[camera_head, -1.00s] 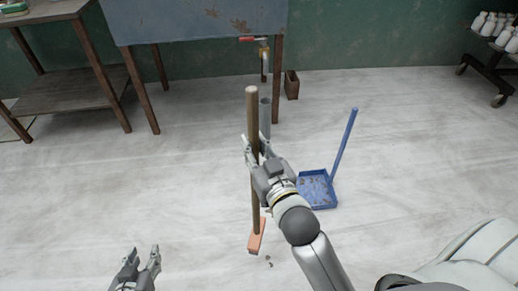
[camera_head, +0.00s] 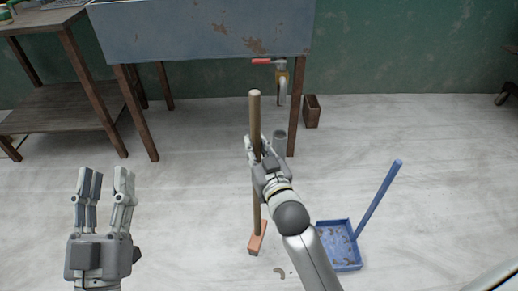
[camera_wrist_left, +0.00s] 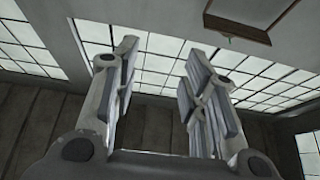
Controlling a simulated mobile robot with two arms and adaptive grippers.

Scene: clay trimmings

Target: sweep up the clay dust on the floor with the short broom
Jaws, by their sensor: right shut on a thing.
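The short broom has a brown wooden handle (camera_head: 255,120) and a reddish-orange head (camera_head: 257,240) that is low at the floor. It is nearly upright. My right gripper (camera_head: 256,150) is shut on the handle in its upper half. A few small brown clay bits (camera_head: 279,272) lie on the floor just right of the broom head. A blue dustpan (camera_head: 345,262) with a long blue handle (camera_head: 378,200) stands further right, with some bits in it. My left gripper (camera_head: 105,180) is open, empty and raised at the left. Its spread fingers (camera_wrist_left: 160,95) fill the left wrist view, pointing up at ceiling windows.
A wooden table (camera_head: 60,105) stands at the left. The middle floor is clear.

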